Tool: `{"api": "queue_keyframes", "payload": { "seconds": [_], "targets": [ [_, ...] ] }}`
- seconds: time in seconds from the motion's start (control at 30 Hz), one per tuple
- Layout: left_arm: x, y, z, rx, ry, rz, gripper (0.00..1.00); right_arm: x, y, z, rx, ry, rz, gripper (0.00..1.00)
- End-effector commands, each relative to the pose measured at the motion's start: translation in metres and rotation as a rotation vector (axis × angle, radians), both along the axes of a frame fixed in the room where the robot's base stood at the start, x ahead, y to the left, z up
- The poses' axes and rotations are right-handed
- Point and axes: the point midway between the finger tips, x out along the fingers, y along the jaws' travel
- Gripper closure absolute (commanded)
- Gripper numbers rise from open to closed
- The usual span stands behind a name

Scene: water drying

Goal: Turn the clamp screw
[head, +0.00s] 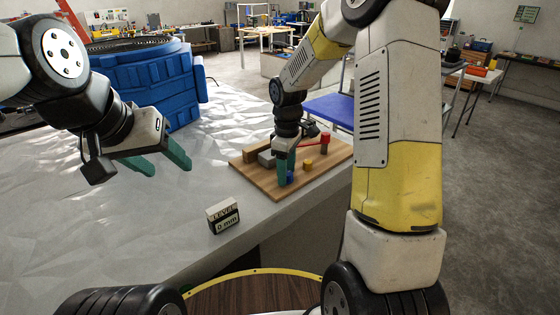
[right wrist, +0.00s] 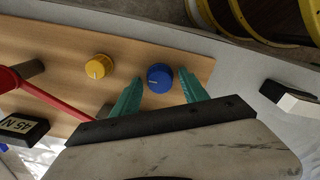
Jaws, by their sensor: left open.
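A wooden board (head: 262,178) lies on the table and carries a blue knob (head: 289,178) near its front and a yellow knob (head: 308,164) beside it. Which part is the clamp screw I cannot tell for sure. My right gripper (head: 286,168) points down at the blue knob. In the right wrist view its green fingers (right wrist: 160,86) are apart, on either side of the blue knob (right wrist: 160,77), with a small gap on each side. The yellow knob (right wrist: 99,67) is left of them and has a white mark. My left gripper (head: 166,158) is open and empty above the table at left.
A red lever (right wrist: 50,100) and a grey block (head: 266,158) are on the board. A small display box (head: 223,217) reading 0 mm stands near the table edge. A large blue object (head: 145,80) stands at back left.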

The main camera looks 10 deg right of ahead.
Motion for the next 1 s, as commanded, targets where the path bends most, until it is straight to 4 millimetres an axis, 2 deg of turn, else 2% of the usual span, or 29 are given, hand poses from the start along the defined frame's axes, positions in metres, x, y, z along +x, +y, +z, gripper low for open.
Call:
{"api": "queue_keyframes", "payload": {
  "seconds": [0.03,0.23,0.57,1.0],
  "targets": [
    [0.0,0.0,0.0,0.0,0.0,0.0,0.45,0.0,0.0,0.0001,0.0,0.0,0.0,0.6],
    [0.0,0.0,0.0,0.0,0.0,0.0,0.45,0.0,0.0,0.0003,0.0,0.0,0.0,1.0],
    [0.0,0.0,0.0,0.0,0.0,0.0,0.45,0.0002,0.0003,0.0006,0.0,0.0,-0.04,1.0],
    [0.0,0.0,0.0,0.0,0.0,0.0,0.45,0.0003,0.0002,0.0009,-0.001,-0.001,-0.341,1.0]
  ]
}}
